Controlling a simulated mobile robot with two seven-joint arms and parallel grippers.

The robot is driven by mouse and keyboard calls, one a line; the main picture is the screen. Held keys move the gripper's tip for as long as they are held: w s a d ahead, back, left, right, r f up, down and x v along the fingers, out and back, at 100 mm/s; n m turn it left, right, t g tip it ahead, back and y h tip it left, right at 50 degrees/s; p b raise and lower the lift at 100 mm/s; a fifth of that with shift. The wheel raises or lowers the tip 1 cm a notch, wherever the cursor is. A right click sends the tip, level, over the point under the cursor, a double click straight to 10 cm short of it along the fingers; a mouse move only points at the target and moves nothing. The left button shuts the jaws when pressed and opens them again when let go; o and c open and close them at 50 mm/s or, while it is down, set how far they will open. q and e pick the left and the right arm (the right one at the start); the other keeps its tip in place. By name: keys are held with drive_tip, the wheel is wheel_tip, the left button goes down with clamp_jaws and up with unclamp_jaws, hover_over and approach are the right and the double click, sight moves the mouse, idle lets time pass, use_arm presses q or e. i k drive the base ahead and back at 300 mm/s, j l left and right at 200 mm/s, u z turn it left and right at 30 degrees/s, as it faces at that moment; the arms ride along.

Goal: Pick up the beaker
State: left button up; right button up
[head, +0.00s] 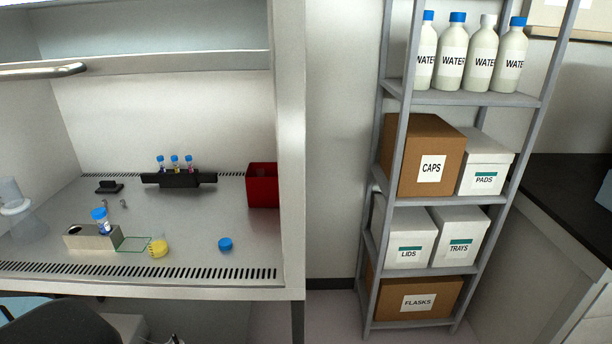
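A clear cup-like vessel (10,192) stands at the far left of the cabinet, partly cut off by the picture edge. It may be the beaker, but I cannot tell for sure. A white ring-like part (15,207) is around or under its lower end. Neither of my grippers can be made out in the head view.
The cabinet floor (205,222) holds a metal block (92,238) with a blue-capped tube (101,220), a black tube rack (180,179), a red bin (262,185), a yellow cap (158,248) and a blue cap (225,244). A shelf (468,99) with bottles and boxes stands right.

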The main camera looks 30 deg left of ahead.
sight(156, 243)
drive_tip(key=u, duration=1.95)
drive_tip(key=i+z, duration=0.15)
drive_tip(key=z, duration=0.25)
